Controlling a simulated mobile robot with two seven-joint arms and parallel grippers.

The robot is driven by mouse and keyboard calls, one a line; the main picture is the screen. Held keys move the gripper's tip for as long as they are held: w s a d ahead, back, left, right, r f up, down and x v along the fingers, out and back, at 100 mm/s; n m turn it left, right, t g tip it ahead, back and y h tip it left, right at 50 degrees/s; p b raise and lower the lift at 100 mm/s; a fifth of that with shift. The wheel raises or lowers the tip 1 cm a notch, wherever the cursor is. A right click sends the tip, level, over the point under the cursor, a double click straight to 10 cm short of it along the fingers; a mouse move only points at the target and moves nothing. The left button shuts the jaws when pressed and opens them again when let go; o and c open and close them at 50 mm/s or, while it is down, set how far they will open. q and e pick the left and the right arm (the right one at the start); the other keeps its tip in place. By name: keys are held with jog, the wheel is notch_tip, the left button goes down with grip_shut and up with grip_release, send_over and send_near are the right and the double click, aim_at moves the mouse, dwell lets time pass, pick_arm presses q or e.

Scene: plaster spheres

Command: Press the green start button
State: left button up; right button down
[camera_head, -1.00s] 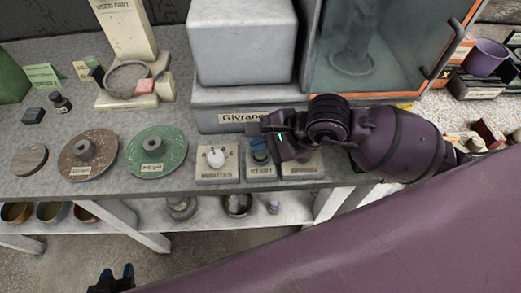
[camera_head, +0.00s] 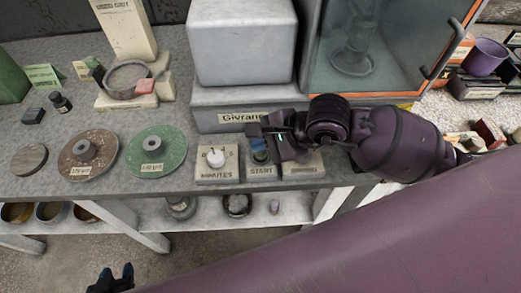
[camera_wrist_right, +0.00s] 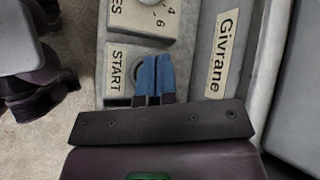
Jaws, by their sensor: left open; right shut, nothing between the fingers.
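The pale plate labelled START (camera_head: 262,172) sits at the front edge of the grey bench, between the MINUTES dial plate and another labelled plate. My right gripper (camera_head: 259,146) is directly over it, with its blue fingertips together and empty. In the right wrist view the shut fingertips (camera_wrist_right: 154,76) cover most of the round button beside the word START (camera_wrist_right: 116,72). Only a dark rim of the button shows there, and a little green shows below the fingertips in the head view. I cannot tell whether the fingertips touch it. My left gripper (camera_head: 117,273) is open and empty, low at bottom left.
The white MINUTES knob (camera_head: 216,158) stands close to the left of the START plate. The grey machine base labelled Givrane (camera_head: 205,120) rises behind. A green disc (camera_head: 172,160) and a brown disc (camera_head: 72,166) lie further left. A glass cabinet (camera_head: 385,45) stands behind my right arm.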

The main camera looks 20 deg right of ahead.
pick_arm(q)
jog(key=shift+f, duration=0.1)
pick_arm(e)
jog(key=shift+f, duration=0.1)
pick_arm(q)
jog(key=shift+s+f, duration=0.15)
jog(key=shift+f, duration=0.15)
pick_arm(e)
jog(key=shift+f, duration=0.35)
